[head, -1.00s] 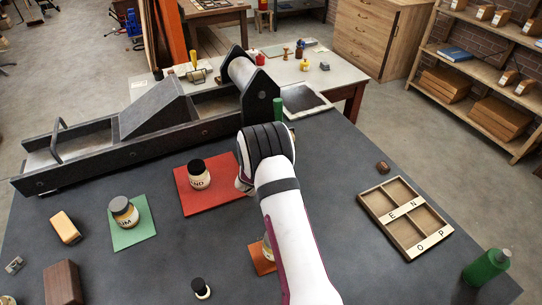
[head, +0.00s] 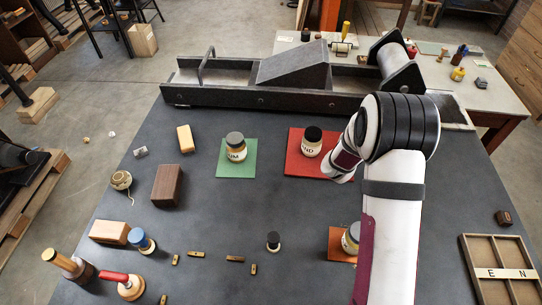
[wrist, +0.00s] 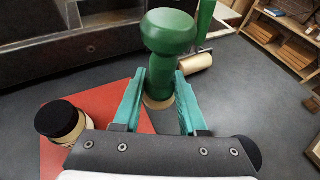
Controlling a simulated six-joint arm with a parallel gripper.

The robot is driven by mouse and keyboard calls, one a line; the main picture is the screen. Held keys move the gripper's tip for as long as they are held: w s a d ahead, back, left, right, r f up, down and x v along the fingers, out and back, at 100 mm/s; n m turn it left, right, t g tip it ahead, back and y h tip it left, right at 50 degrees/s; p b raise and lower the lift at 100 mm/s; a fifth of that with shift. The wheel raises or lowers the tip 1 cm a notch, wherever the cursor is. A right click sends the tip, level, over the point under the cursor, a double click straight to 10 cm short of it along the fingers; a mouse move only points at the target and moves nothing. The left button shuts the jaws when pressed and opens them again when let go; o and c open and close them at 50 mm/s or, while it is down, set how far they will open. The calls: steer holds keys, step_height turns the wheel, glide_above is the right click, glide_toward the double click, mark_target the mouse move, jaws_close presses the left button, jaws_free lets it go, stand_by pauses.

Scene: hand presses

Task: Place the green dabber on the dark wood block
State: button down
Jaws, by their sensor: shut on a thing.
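The green dabber (wrist: 168,32) stands roughly upright in the wrist view, with a round green head and a pale rim at its lower end. My gripper (wrist: 160,88) has its two teal fingers closed around the dabber's lower part. In the head view my own arm hides the gripper and the dabber. The dark wood block (head: 167,186) lies on the grey table at the left in the head view, well to the left of my arm. Its visible top is bare.
Jars stand on a green mat (head: 224,170), a red mat (head: 294,166) and an orange mat (head: 336,240). A light block (head: 110,232), a twine ball (head: 121,180) and a blue-topped jar (head: 140,240) are near the dark block. The press (head: 290,97) spans the back.

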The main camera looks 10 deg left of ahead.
steer(key=a+r+n+t+y, duration=0.1)
steer(key=a+n+y, duration=0.25)
steer(key=a, duration=0.95)
steer(key=n+y, duration=0.7)
steer(key=y, duration=0.2)
glide_above(165, 180)
step_height(165, 180, down, 4)
steer(key=shift+d+f, duration=0.15)
step_height(165, 180, down, 4)
steer(key=shift+f, duration=0.2)
steer(key=shift+c, duration=2.3)
jaws_free()
